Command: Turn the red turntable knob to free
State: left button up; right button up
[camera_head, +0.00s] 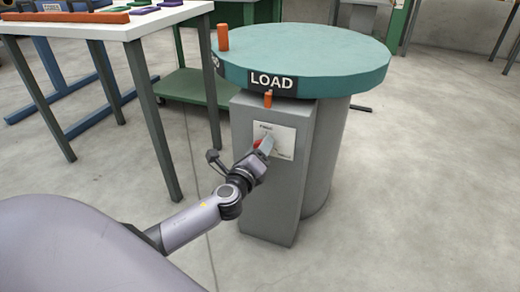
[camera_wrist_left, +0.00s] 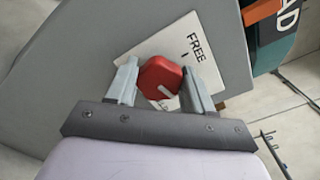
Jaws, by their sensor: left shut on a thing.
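The red knob (camera_wrist_left: 160,77) sits on a white label plate (camera_wrist_left: 197,28) that reads FREE at one end. My left gripper (camera_wrist_left: 161,82) has its two fingers on either side of the knob and is shut on it. A light pointer mark on the knob is turned away from the word FREE in the left wrist view. In the head view the left gripper (camera_head: 265,148) reaches the plate (camera_head: 287,138) on the grey pedestal and mostly hides the knob (camera_head: 257,143). The teal turntable (camera_head: 310,45) above carries a LOAD sign. My right gripper is not in view.
An orange peg (camera_head: 223,37) stands on the turntable's left edge, and a small orange piece (camera_head: 268,99) sits below the LOAD sign (camera_head: 272,81). A white-topped table (camera_head: 120,29) stands at the left, with a green cart (camera_head: 190,86) behind. The floor at right is clear.

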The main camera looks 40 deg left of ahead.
pick_arm(q)
jog(key=shift+f+n, duration=0.15)
jog(key=shift+n, duration=3.35)
jog(key=shift+f+n, duration=0.15)
jog(key=shift+n, duration=3.35)
jog(key=o, duration=1)
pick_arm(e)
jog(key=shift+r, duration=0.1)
pick_arm(q)
jog(key=shift+s, duration=0.1)
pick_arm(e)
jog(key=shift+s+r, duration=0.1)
